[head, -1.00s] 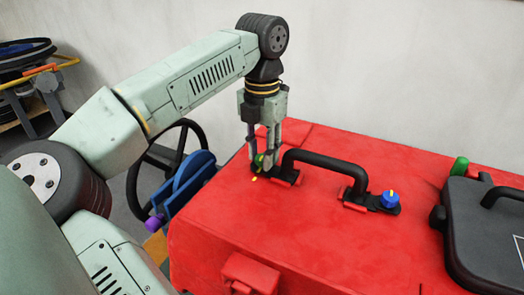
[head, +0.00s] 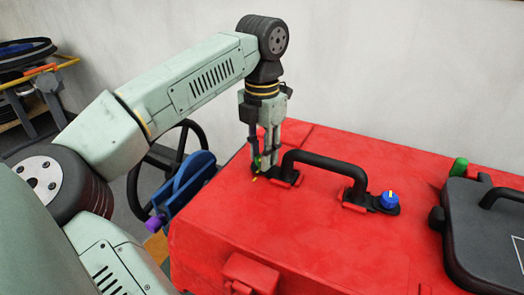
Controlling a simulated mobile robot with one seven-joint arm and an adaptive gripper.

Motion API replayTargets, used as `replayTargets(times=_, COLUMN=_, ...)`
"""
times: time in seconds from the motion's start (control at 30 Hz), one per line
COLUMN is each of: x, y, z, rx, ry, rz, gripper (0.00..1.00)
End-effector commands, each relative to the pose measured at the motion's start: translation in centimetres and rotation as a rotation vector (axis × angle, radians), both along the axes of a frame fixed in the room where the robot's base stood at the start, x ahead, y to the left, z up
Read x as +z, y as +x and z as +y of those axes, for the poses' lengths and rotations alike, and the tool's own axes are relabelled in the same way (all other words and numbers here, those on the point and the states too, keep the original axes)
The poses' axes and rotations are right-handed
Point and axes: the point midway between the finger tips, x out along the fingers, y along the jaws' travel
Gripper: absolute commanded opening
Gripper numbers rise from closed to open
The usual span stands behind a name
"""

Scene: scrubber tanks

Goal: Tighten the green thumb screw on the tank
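The red tank (head: 330,225) has a black handle (head: 322,160) on its top. The green thumb screw (head: 256,161) is at the handle's left end, mostly hidden by my gripper. My gripper (head: 262,166) points straight down, with its fingers around the screw. They appear shut on it, though their contact is partly hidden. A small yellow mark (head: 254,179) shows on the tank top just in front of the screw. A blue thumb screw (head: 390,199) with a yellow mark stands at the handle's right end.
A black lid (head: 490,240) and a green knob (head: 460,167) are at the right of the tank. A dark handwheel with a blue part (head: 187,185) and a purple knob (head: 155,223) stand left of the tank. A pale wall is behind.

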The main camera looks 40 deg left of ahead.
Motion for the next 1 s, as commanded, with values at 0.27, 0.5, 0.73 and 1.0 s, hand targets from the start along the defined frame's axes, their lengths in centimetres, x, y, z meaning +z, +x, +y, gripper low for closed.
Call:
replayTargets(times=0.27, x=0.0, y=0.0, z=0.0, rx=0.001, ry=0.000, rz=0.000, gripper=0.45)
replayTargets(times=0.5, x=0.0, y=0.0, z=0.0, rx=0.001, ry=0.000, rz=0.000, gripper=0.46)
replayTargets(times=0.73, x=-0.1, y=0.0, z=0.0, rx=0.081, ry=0.002, rz=0.000, gripper=0.46)
replayTargets(times=1.0, x=5.5, y=0.0, z=0.0, rx=0.120, ry=0.001, rz=-0.002, gripper=0.46)
